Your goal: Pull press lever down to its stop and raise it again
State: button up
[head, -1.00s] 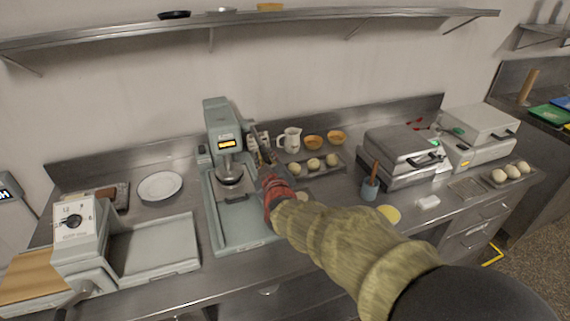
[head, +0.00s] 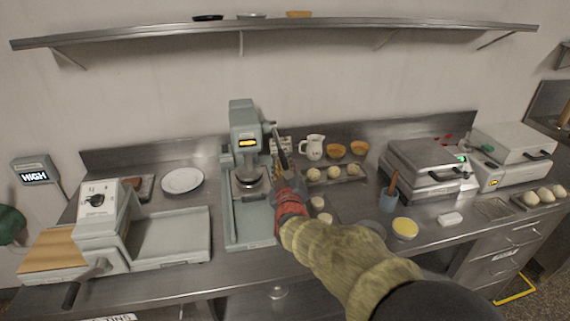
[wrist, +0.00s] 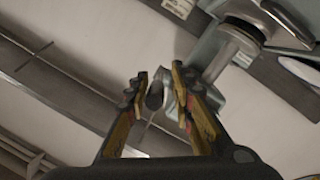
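The press (head: 243,117) is a grey-green machine with a lit yellow display, standing on the steel counter. Its press lever (head: 280,143) is on its right side, with a dark grip slanting down toward my gripper (head: 284,180). In the wrist view my gripper (wrist: 157,90) is open. The dark end of the lever (wrist: 154,97) shows between its two yellow-and-black fingers, with gaps on both sides. I cannot tell how deep the lever sits between them.
A dough machine with a dial (head: 97,199) stands left of the press. A jug (head: 312,146), bowls and a tray of dough balls are close right of the lever.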

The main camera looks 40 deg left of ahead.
jog(key=o, duration=0.3)
jog(key=shift+r, duration=0.1)
jog(key=shift+s+r, duration=0.1)
jog(key=shift+s, duration=0.05)
jog(key=v, duration=1.1)
jog(key=shift+s+d, duration=0.2)
jog(key=shift+d, duration=0.1)
